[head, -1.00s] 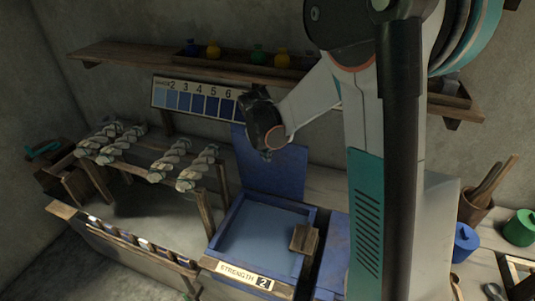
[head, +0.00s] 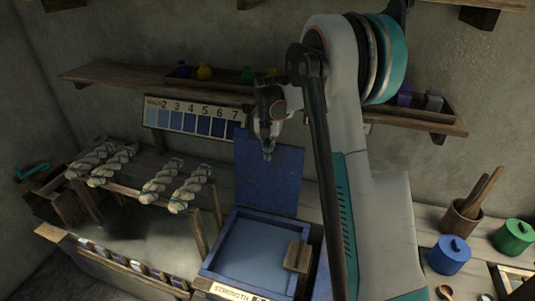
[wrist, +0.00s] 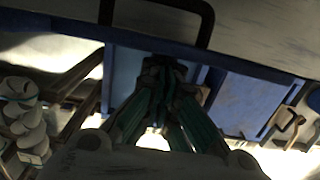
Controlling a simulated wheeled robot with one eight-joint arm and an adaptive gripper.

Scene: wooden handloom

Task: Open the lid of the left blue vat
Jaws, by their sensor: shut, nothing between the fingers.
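The left blue vat (head: 210,262) stands at the lower middle of the head view, with pale blue liquid showing inside. Its blue lid (head: 270,185) stands upright at the vat's back edge, so the vat is open. My gripper (head: 268,154) points down at the lid's upper edge, its fingers together and empty. I cannot tell whether it touches the lid. In the wrist view the closed fingers (wrist: 168,72) overlap a blue panel, and a dark loop handle (wrist: 205,25) shows at the top.
A wooden block (head: 297,256) sits on the vat's right side. A rack with twisted yarn hanks (head: 160,182) is to the left. A shelf (head: 120,77) and a numbered shade chart (head: 195,118) are behind. Blue (head: 449,255) and green (head: 513,237) pots stand right.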

